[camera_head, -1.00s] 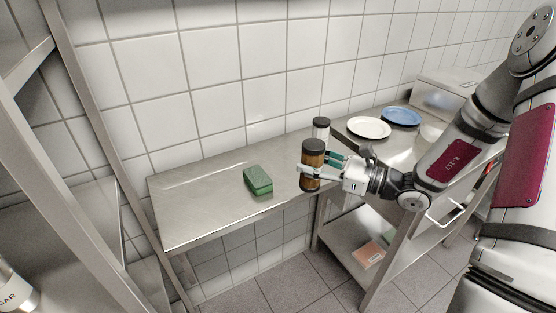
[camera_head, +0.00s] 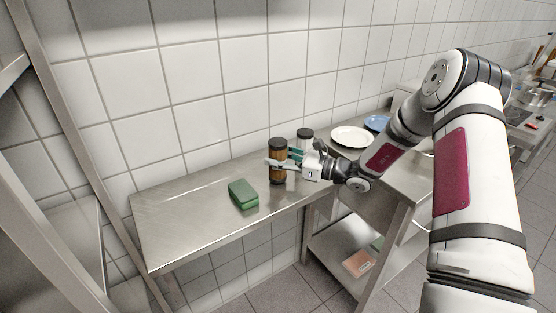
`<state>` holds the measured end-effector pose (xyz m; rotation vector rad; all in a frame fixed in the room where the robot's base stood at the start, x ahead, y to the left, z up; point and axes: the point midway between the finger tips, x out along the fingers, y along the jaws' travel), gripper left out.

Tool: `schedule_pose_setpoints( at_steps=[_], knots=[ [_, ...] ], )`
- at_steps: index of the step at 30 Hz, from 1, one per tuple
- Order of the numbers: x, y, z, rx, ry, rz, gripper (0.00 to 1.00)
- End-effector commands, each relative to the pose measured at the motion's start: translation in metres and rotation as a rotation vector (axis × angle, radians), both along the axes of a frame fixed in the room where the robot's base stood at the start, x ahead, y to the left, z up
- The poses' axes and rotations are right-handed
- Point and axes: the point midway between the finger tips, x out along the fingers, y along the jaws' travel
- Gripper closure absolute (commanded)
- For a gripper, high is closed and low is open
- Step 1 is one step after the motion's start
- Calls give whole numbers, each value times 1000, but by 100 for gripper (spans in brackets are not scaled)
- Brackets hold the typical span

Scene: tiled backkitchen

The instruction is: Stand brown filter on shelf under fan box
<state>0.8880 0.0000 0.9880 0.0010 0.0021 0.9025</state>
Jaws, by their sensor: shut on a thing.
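The brown filter (camera_head: 277,167) is an upright brown cylinder with a dark top, over the right part of the steel shelf (camera_head: 185,215). My gripper (camera_head: 279,158) comes from the right and is shut on it, with fingers on both sides of its body. I cannot tell whether its base touches the steel surface. No fan box can be made out in this view.
A green sponge-like block (camera_head: 243,194) lies left of the filter. A dark-lidded jar (camera_head: 305,137) stands close behind my gripper. A white plate (camera_head: 351,136) and blue plate (camera_head: 377,122) sit on the right table. The steel shelf's left part is bare.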

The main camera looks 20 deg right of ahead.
Motion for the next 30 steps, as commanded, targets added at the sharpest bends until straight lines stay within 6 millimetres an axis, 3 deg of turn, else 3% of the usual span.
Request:
schedule_pose_setpoints(
  at_steps=[14,15,17,30],
  knots=[
    [0,0,-13,1,-2,1,88],
    [0,0,-12,0,-1,1,47],
    [0,0,-12,0,-1,1,36],
    [-3,-5,-8,0,-1,-2,36]
  ],
)
